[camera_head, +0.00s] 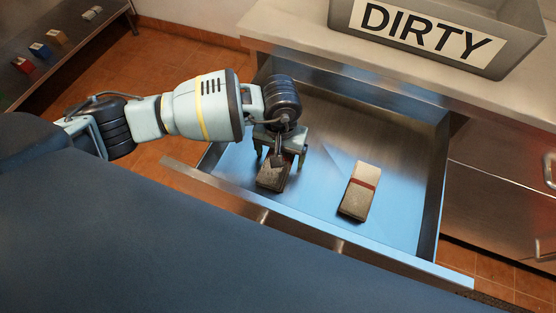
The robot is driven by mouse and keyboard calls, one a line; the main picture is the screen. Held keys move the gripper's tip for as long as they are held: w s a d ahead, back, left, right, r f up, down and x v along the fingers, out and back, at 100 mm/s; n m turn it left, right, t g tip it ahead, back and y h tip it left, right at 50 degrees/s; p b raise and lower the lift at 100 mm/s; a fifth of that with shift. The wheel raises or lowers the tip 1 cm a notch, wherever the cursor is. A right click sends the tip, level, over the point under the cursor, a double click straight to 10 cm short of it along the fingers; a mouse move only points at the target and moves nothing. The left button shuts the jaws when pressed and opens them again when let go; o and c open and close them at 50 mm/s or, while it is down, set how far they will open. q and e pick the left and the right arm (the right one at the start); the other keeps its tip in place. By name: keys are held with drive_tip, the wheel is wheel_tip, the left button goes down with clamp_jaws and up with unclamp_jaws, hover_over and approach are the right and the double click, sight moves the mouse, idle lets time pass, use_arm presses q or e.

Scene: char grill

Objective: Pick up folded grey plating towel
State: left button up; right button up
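A folded grey-brown towel (271,182) lies in the left part of the open drawer, partly hidden under my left gripper. My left gripper (279,163) points down over this towel with its fingers apart. I cannot tell whether the fingers touch the towel. A second folded grey-beige towel (357,198) with a dark red band lies to the right in the same drawer, apart from the gripper. My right gripper is not in view.
The open metal drawer (322,231) has raised walls on its sides and front. A grey bin (513,58) labelled DIRTY stands on the steel counter (300,27) above. A dark shelf (75,52) with small boxes is at upper left. The drawer floor is clear around the right towel.

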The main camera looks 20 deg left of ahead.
use_arm(q)
drive_tip(key=c, duration=1)
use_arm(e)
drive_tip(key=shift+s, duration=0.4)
use_arm(q)
drive_tip(key=shift+r, duration=0.1)
drive_tip(key=shift+c, duration=0.2)
wheel_tip(320, 180, up, 10)
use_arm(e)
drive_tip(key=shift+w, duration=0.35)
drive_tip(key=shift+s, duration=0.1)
